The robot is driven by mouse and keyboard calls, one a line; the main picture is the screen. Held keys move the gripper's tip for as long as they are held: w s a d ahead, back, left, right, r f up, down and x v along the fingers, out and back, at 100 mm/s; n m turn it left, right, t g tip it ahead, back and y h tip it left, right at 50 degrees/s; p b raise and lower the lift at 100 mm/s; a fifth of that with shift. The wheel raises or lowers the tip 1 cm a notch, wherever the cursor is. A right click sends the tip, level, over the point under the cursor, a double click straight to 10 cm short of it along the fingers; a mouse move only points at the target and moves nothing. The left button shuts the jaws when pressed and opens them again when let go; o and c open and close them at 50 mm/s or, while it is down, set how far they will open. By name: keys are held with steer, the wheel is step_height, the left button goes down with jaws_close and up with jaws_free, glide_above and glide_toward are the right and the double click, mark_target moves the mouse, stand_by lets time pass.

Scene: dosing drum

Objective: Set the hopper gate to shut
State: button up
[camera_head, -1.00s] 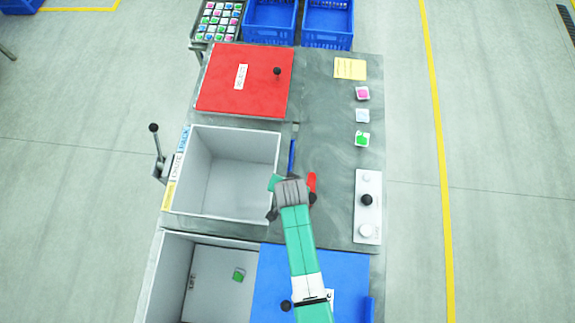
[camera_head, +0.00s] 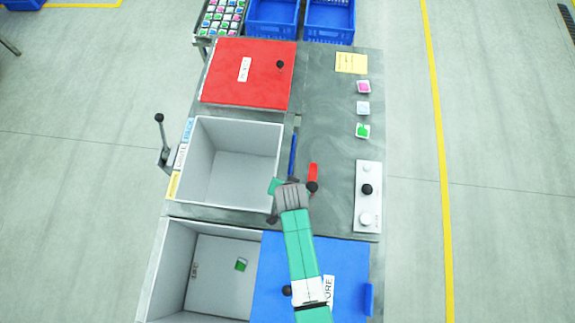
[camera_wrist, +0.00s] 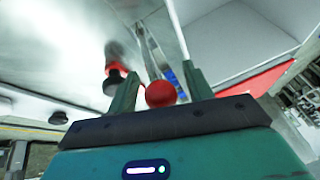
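My gripper (camera_wrist: 160,72) shows in the wrist view with its two dark green fingers apart. A red ball knob (camera_wrist: 161,94) lies between them, with a narrow gap visible on each side; whether it touches a finger is unclear. In the head view my gripper (camera_head: 275,203) is over the near right corner of the open grey bin (camera_head: 238,175), and it hides the ball. No part is clearly marked as the hopper gate. A lever with a black knob (camera_head: 159,118) stands left of the bin, beside yellow, white and blue labels (camera_head: 180,158).
A red piece (camera_head: 313,172) with a black knob (camera_head: 312,187) stands right of my gripper. A switch panel (camera_head: 368,182) is farther right. A red lid (camera_head: 247,95) lies behind, a blue lid (camera_head: 345,250) in front. Small blocks line the right side.

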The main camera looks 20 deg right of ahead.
steer(key=d+v, duration=0.1)
steer(key=v, duration=0.6)
steer(key=shift+s+a+r, duration=0.2)
steer(key=shift+a+r, duration=0.2)
steer(key=shift+a, duration=0.15)
